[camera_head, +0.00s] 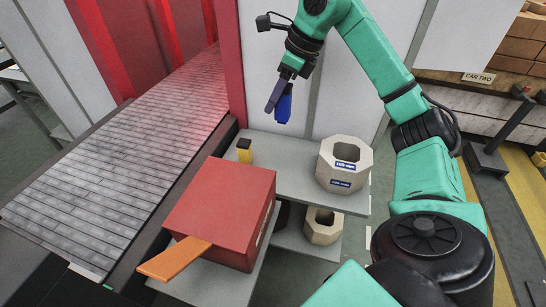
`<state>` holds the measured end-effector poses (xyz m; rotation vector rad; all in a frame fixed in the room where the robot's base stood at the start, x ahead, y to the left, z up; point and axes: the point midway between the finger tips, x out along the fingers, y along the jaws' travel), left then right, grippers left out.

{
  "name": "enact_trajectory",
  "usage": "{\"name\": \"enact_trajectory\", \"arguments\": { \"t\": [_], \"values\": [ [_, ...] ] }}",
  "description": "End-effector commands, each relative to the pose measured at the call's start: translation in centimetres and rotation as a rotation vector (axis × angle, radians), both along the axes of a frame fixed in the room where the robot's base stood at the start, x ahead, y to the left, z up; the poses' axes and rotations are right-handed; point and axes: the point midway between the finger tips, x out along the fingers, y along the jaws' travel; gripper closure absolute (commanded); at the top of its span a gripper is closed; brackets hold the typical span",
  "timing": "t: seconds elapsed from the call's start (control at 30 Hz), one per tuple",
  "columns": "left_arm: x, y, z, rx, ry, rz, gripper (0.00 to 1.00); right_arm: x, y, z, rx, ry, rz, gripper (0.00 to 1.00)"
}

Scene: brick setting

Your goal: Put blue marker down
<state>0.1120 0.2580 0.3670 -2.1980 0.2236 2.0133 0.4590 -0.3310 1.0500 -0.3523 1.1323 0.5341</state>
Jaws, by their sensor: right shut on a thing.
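My right gripper (279,92) comes in from the upper right on the green arm and points downward. It is shut on the blue marker (285,104), which hangs tilted in the jaws, high above the grey shelf (286,160) and apart from it. A small yellow and black object (244,150) stands upright on the shelf, below and left of the gripper. My left gripper is not in view.
A red box (222,208) with an orange flap or strip (175,258) stands on the near grey surface. Octagonal concrete blocks (344,160) with blue labels stand at right, another (322,226) lower down. A slatted conveyor (130,145) runs along the left. Shelf between yellow object and blocks is bare.

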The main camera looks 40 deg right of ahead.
Motion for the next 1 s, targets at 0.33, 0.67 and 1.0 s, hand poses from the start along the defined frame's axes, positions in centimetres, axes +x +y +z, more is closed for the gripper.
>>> {"name": "enact_trajectory", "arguments": {
  "t": [0.33, 0.67, 1.0],
  "values": [
    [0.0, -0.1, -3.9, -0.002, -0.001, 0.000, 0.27, -0.2, 0.0, -12.0, -0.002, 0.008, 0.001, 0.91],
    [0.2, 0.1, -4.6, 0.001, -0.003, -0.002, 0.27, -0.1, 0.0, -17.8, 0.000, 0.005, 0.002, 0.91],
    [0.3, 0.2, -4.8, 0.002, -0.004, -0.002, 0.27, 0.0, 0.0, -18.6, 0.000, 0.000, 0.002, 0.91]
  ]
}}
